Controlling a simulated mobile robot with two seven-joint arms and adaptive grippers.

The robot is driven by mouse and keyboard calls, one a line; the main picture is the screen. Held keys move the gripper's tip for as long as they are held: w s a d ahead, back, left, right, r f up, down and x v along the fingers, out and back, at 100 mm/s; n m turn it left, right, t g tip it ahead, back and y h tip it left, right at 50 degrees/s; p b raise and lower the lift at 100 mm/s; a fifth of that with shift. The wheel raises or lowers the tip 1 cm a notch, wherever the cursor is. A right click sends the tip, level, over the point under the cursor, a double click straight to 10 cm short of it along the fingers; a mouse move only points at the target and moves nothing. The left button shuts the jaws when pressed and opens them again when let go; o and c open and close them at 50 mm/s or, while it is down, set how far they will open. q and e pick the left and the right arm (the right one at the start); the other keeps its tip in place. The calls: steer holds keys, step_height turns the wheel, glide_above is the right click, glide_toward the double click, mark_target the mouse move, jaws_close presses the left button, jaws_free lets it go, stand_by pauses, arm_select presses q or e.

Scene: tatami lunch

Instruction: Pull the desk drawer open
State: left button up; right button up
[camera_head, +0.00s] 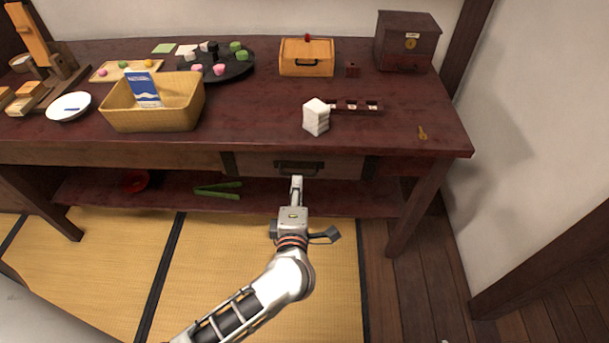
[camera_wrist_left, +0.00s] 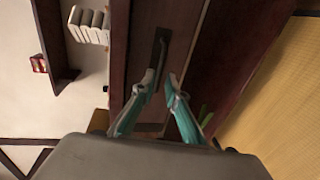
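The desk (camera_head: 260,120) is dark red wood. Its drawer (camera_head: 345,167) sits under the top at the middle, with its front about flush with the desk frame. A dark handle (camera_head: 299,165) is on the drawer front. My left gripper (camera_head: 297,181) is right in front of the handle, pointing at it. In the left wrist view, the fingers of my left gripper (camera_wrist_left: 162,76) are apart, with the handle (camera_wrist_left: 162,42) at their tips. I cannot tell whether they touch it. My right gripper is not in view.
The tatami floor (camera_head: 225,265) in front is clear.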

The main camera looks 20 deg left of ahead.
mark_target(298, 174)
arm_select(q)
steer(key=b+x, duration=0.1)
steer(key=x, duration=0.5)
steer(key=shift+s+f, duration=0.1)
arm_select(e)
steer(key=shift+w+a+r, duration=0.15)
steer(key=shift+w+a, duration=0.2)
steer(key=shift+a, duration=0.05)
arm_select(q)
steer(key=shift+c, duration=0.3)
jaws_close()
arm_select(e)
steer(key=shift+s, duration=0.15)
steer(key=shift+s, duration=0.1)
arm_select(q)
steer(key=shift+s, duration=0.15)
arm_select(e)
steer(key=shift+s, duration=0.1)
